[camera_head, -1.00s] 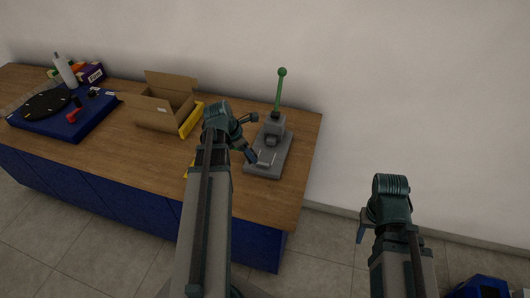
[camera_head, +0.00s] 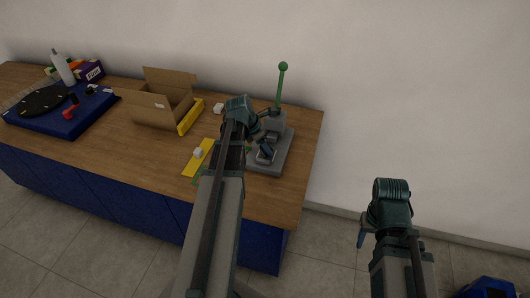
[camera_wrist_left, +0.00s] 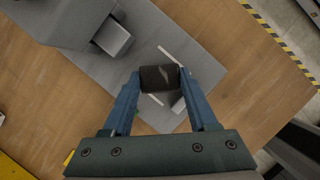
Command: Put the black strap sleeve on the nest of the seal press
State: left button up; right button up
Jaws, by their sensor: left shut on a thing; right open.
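My left gripper (camera_wrist_left: 160,82) is shut on the black strap sleeve (camera_wrist_left: 160,78), a small dark block between its two blue fingers in the left wrist view. The sleeve is over the grey base plate of the seal press (camera_head: 278,158), near light rails that seem to mark the nest (camera_wrist_left: 180,104). I cannot tell whether the sleeve touches the plate. In the head view the left gripper (camera_head: 266,146) is at the front of the press and partly hides it. The press has an upright green lever (camera_head: 280,85). My right gripper (camera_head: 363,232) is open and empty, off the bench to the right.
An open cardboard box (camera_head: 150,107) stands on the wooden bench (camera_head: 135,150), left of the press. A yellow strip (camera_head: 193,168) with a white block lies in front of it. A blue board (camera_head: 75,122) with a black disc is at the far left.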

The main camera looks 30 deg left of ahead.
pick_arm(q)
jog(key=shift+f, duration=0.1)
pick_arm(e)
jog(key=shift+f, duration=0.1)
pick_arm(q)
jog(key=shift+f, duration=0.1)
pick_arm(e)
jog(key=shift+f, duration=0.1)
pick_arm(q)
jog(key=shift+f, duration=0.15)
jog(key=o, duration=1.3)
pick_arm(e)
jog(key=shift+f, duration=0.1)
pick_arm(q)
jog(key=shift+o, duration=0.2)
jog(key=shift+p+v, duration=0.7)
jog(key=shift+v, duration=0.1)
jog(key=p+v, duration=1)
jog(key=v, duration=0.1)
pick_arm(e)
notch_tip(320, 180, up, 11)
jog(key=shift+r, duration=0.2)
